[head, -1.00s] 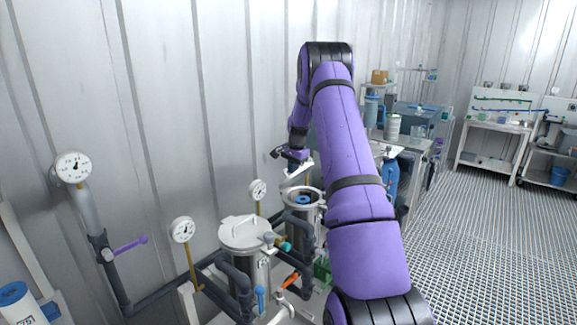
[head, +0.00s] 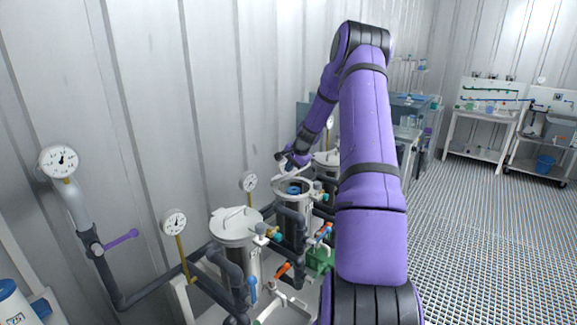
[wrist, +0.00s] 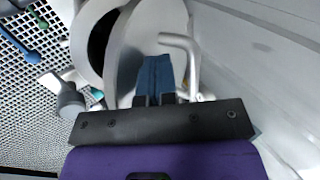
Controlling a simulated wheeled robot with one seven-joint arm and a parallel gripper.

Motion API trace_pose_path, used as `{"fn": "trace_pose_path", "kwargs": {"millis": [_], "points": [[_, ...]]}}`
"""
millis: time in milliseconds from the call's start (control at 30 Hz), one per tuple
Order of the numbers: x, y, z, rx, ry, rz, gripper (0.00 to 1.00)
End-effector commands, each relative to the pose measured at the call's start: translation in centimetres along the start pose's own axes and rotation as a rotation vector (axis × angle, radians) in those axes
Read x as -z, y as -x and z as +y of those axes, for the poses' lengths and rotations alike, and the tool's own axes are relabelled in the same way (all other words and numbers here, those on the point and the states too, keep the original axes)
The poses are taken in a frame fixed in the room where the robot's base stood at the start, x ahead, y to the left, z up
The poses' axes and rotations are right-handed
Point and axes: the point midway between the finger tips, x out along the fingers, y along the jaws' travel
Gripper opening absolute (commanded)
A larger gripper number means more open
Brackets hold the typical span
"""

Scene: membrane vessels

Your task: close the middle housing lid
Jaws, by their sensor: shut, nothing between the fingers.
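The middle housing (head: 293,212) is a steel vessel with its mouth open and something blue inside. Its pale lid (head: 289,171) stands raised and tilted at the wall side of the rim. In the wrist view the lid (wrist: 145,30) fills the upper middle, with its bent handle (wrist: 192,60) to the right, and the dark vessel mouth (wrist: 100,42) lies to the left. My gripper (head: 290,160) is beside the raised lid. In the wrist view its blue-grey fingers (wrist: 155,75) are together, over the lid and left of the handle, holding nothing. Whether they touch the lid is unclear.
A nearer housing (head: 236,225) has its lid shut; a farther one (head: 327,157) is partly hidden by my arm. Dark pipes, coloured valve handles and a gauge (head: 249,182) crowd the vessels. The corrugated wall is close behind. The grating floor (head: 465,230) at right is clear.

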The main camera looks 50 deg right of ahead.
Motion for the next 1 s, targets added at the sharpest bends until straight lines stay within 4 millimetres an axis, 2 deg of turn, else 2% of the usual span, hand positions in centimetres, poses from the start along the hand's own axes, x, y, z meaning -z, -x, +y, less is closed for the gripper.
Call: {"fn": "trace_pose_path", "kwargs": {"millis": [500, 1000], "points": [[0.0, -2.1, 4.6, -0.002, -0.002, -0.001, 0.0], [0.0, -3.3, 5.9, -0.001, 0.0, 0.0, 0.0]]}}
